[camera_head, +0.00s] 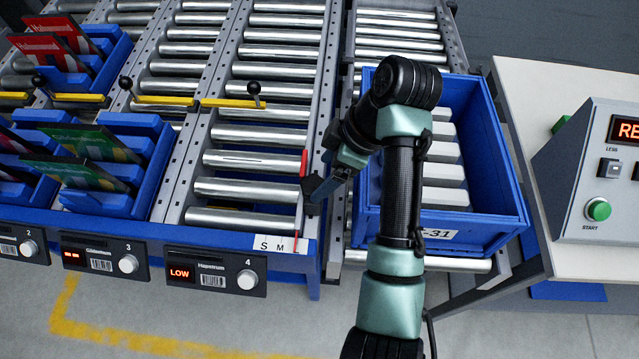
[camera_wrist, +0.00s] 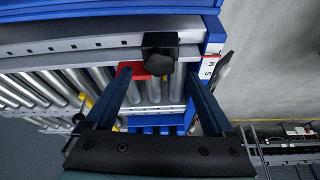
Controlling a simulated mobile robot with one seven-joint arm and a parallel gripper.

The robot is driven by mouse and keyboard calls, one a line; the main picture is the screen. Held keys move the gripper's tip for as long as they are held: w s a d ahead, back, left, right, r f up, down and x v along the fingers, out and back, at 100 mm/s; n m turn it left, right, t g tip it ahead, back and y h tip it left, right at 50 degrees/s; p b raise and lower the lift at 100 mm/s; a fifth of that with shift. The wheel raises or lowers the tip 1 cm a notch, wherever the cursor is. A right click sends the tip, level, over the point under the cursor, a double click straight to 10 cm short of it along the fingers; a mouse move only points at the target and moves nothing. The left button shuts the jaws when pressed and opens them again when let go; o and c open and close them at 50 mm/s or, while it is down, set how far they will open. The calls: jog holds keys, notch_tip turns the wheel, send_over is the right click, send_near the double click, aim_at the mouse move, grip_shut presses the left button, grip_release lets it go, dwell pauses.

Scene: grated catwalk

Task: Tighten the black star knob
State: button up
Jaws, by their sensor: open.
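The black star knob (camera_wrist: 159,62) sits on a black block at the lane's metal side rail, with a red piece beside it in the wrist view. In the head view, a dark shape that looks like the knob (camera_head: 309,192) is at the rail next to the red piece (camera_head: 303,163), partly hidden by my gripper (camera_head: 325,182). In the wrist view my gripper (camera_wrist: 159,73) is open, its two blue fingers on either side of the knob. Gaps show between both fingers and the knob. I cannot tell the fingers' depth relative to it.
An S M L label (camera_head: 280,245) is on the blue front edge. A blue crate (camera_head: 500,215) stands right of the lane, under my arm. Blue holders with cards (camera_head: 130,165) are at left. A control box (camera_head: 600,180) stands on the right table.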

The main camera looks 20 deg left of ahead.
aim_at(314, 185)
jog(key=shift+x, duration=1.8)
jog(key=c, duration=1.4)
